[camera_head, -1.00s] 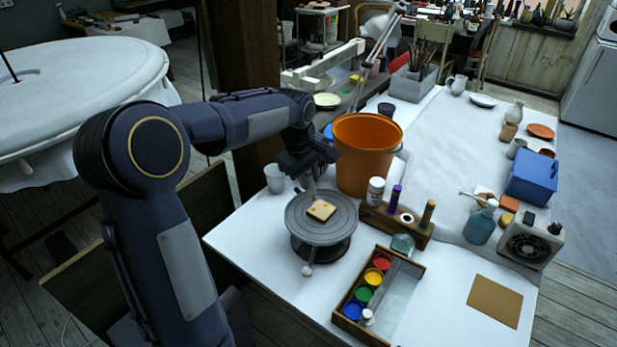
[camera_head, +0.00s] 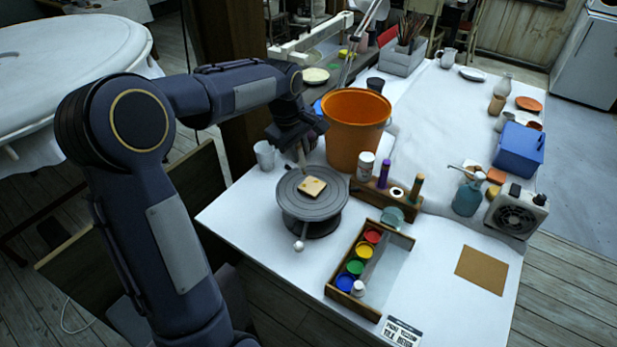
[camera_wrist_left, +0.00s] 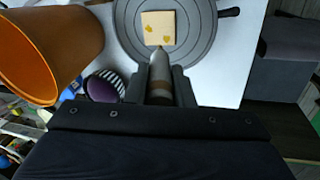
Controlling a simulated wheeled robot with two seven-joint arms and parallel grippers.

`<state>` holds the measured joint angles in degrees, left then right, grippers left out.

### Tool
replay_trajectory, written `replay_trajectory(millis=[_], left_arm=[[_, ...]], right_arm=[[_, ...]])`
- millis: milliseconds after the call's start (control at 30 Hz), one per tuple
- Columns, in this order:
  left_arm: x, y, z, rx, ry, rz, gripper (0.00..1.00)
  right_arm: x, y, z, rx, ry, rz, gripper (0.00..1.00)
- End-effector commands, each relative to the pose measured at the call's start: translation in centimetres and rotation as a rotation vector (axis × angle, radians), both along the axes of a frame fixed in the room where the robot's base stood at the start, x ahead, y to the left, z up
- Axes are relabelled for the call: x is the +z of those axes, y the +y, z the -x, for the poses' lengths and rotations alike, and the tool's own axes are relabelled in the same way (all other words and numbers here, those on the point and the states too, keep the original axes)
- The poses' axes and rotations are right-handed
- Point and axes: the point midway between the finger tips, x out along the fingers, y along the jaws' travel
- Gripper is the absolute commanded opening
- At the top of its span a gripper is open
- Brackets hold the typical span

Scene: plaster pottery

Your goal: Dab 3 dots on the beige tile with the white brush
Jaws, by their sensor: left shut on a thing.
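The beige tile (camera_head: 313,187) lies on a round grey turntable (camera_head: 290,197) on the white table. In the left wrist view the tile (camera_wrist_left: 155,18) carries two orange-yellow marks, one towards its left and one near its lower right. My left gripper (camera_head: 303,150) is shut on the brush, whose pale handle and brown band show between the fingers in the left wrist view (camera_wrist_left: 160,68). The brush tip points at the tile's near edge; whether it touches the tile cannot be told. My right gripper is out of view.
An orange bucket (camera_head: 355,130) stands close behind the turntable. A wooden tray (camera_head: 403,240) with several paint pots is in front, and a wooden holder (camera_head: 375,200) with bottles is to the right. A printed card (camera_head: 402,332) lies at the front edge.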

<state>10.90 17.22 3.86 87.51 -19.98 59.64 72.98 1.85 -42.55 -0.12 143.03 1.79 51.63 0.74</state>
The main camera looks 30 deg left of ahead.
Motion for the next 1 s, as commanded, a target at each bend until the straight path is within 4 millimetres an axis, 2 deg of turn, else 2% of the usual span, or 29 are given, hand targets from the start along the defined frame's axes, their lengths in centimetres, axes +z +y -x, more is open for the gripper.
replay_trajectory(millis=[167,367,1000], left_arm=[[-0.1,-0.5,0.0,-0.004,0.001,0.003,0.00],[-1.1,-3.1,0.3,-0.009,0.005,0.022,0.00],[-3.5,-3.0,0.3,-0.006,0.003,0.022,0.00]], right_arm=[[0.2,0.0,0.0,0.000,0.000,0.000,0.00],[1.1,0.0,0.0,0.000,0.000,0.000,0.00],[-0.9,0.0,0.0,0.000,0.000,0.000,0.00]])
